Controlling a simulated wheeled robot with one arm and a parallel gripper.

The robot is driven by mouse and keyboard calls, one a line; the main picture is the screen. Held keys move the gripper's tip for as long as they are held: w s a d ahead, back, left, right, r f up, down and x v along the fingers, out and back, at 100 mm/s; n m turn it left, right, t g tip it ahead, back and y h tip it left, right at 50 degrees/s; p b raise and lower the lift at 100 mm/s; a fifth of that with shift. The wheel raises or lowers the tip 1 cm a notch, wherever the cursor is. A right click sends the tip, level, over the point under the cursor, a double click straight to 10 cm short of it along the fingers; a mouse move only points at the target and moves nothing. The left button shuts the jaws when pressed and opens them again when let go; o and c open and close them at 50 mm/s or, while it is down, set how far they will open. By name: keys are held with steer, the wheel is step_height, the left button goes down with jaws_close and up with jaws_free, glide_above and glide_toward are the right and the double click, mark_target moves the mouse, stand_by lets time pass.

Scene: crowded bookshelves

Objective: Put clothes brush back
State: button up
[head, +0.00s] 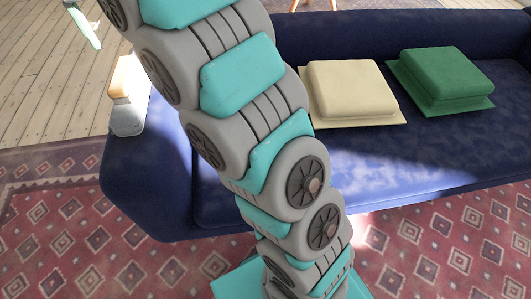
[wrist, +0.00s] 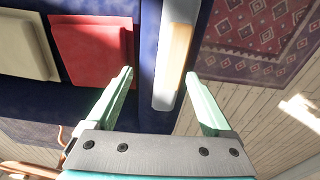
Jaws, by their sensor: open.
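A tan and pale grey block that looks like the clothes brush (head: 127,95) shows at the far left end of the blue sofa in the head view. In the wrist view the brush (wrist: 180,50) is long and narrow, with a wood-coloured strip and a pale side, and lies along the sofa's edge. My gripper (wrist: 160,78) is open, its green fingers spread on either side of the brush's near end in the picture. I see no contact, and the gap in depth is unclear. In the head view a fingertip shows at the top left, clear of the brush.
The blue sofa (head: 440,155) carries a cream cushion (head: 352,90) and a green cushion (head: 440,80). A red cushion (wrist: 92,45) shows in the wrist view. A patterned rug (head: 60,230) and wooden floor (head: 50,90) lie open around the sofa.

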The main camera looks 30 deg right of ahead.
steer(key=s+d+f+n+g, duration=0.1)
steer(key=s+d+f, duration=0.2)
steer(key=s+d, duration=0.3)
steer(key=s+d+f+n, duration=0.1)
steer(key=s+d+f, duration=0.25)
steer(key=s, duration=0.55)
steer(key=s+d+f, duration=0.2)
steer(key=s+f, duration=0.2)
steer(key=s, duration=0.3)
steer(key=s+d+f+n+g, duration=0.1)
steer(key=s+f, duration=0.3)
steer(key=s, duration=0.4)
steer(key=s+d+f, duration=0.3)
steer(key=s+f, duration=0.1)
steer(key=s, duration=0.3)
steer(key=shift+s+f+n+g+y, duration=0.3)
steer(key=shift+s+g, duration=0.05)
steer(key=shift+g, duration=0.05)
